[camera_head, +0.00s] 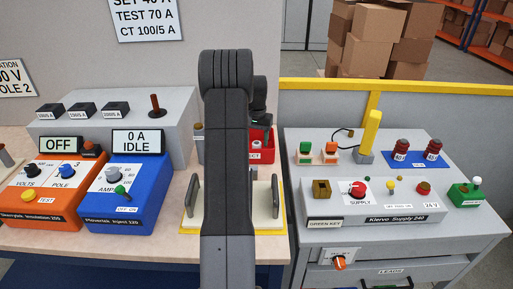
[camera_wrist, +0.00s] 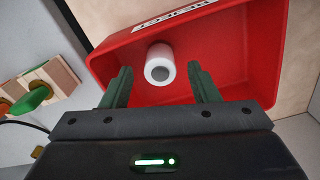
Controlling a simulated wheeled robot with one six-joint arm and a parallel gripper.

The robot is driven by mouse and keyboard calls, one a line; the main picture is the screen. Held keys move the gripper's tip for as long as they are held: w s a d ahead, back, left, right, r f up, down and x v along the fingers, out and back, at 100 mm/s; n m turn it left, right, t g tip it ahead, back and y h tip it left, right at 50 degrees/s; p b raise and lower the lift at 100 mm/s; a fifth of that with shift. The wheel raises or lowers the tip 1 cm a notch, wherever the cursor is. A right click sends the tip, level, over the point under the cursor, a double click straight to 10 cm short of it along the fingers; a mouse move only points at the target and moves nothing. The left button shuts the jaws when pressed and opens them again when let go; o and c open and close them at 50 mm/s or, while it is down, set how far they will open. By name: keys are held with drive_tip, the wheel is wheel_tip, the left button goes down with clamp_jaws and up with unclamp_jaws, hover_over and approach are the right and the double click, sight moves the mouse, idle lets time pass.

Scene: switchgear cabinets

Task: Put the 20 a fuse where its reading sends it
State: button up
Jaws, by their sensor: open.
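A white cylinder with a grey end, likely the fuse (camera_wrist: 159,65), is inside a red tray (camera_wrist: 262,60) in the wrist view. No rating can be read on it. The tray's label is upside down and seems to read REJECT. My gripper (camera_wrist: 162,88) is open, its two fingers apart over the tray on either side of the cylinder's near end, with nothing held. In the head view the red tray (camera_head: 268,137) shows behind my arm, its label partly hidden. My fingertips are hidden there.
An orange insulation tester (camera_head: 45,190) and a blue injector reading 0 A IDLE (camera_head: 125,195) stand left. A cream fixture with two upright grey handles (camera_head: 265,212) is in front of the tray. A grey supply cabinet (camera_head: 400,235) with a yellow lever (camera_head: 371,132) stands right.

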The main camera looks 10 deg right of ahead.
sight(257, 142)
wheel_tip(257, 142, up, 8)
drive_tip(key=shift+b, duration=0.4)
wheel_tip(257, 142, down, 12)
drive_tip(key=shift+r+p, duration=0.2)
drive_tip(key=shift+p, duration=0.85)
drive_tip(key=shift+r+b, duration=0.6)
drive_tip(key=shift+r, duration=1.05)
